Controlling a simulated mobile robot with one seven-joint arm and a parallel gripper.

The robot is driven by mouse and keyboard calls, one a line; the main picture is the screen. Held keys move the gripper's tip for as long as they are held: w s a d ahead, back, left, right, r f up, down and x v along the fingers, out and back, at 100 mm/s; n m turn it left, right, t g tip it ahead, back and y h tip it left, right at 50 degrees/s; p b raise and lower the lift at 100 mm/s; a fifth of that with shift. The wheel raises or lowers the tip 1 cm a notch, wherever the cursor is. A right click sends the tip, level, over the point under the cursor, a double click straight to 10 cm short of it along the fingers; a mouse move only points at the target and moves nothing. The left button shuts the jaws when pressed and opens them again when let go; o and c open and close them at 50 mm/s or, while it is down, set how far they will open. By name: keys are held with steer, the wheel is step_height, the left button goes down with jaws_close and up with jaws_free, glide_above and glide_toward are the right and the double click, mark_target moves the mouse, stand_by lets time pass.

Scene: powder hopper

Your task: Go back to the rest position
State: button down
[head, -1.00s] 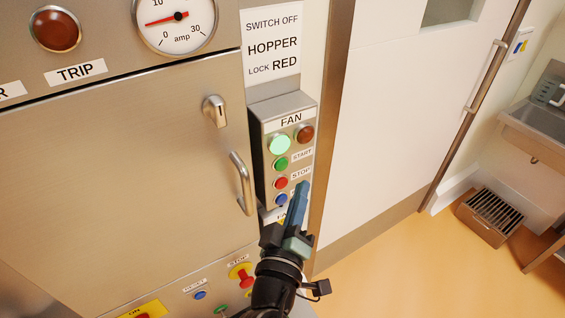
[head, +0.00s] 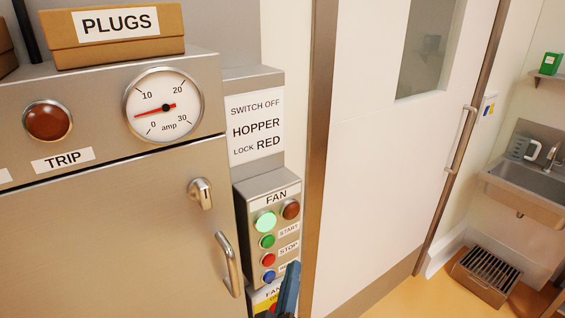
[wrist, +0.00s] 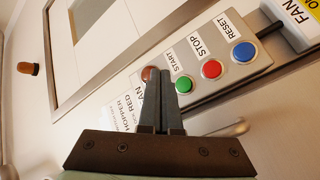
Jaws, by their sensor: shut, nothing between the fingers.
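My gripper (head: 288,290) shows only in part at the bottom of the head view, in front of the lower right corner of the fan control box (head: 264,178). In the wrist view my gripper (wrist: 161,82) has its two fingers together with nothing between them. The fan box in that view carries a green START button (wrist: 184,85), a red STOP button (wrist: 212,69) and a blue RESET button (wrist: 244,52). The fingers cover part of the FAN label and the lamps there. In the head view the box's green lamp (head: 265,222) is lit.
The steel cabinet door with its handle (head: 229,264) is left of the fan box. A gauge (head: 162,105) and a PLUGS box (head: 113,36) are above. A white door (head: 375,150) stands to the right, with a sink (head: 530,182) and floor grate (head: 490,268) beyond.

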step_height(320, 180, up, 21)
steer(key=d+m+t+h+b, duration=0.1)
steer(key=d+m+t+b, duration=0.1)
steer(key=m+t, duration=0.3)
steer(key=s+a+r+m+t+y+b, duration=0.1)
steer(key=s+r+t+y, duration=0.1)
steer(key=s+r, duration=0.4)
steer(key=s+a+r+m+t+y+b, duration=0.1)
steer(key=s+r, duration=0.5)
steer(key=r, duration=0.7)
steer(key=shift+s+m+t+y, duration=0.25)
steer(key=shift+m+t+y, duration=0.15)
steer(key=shift+y, duration=0.2)
steer(key=shift+a, duration=0.1)
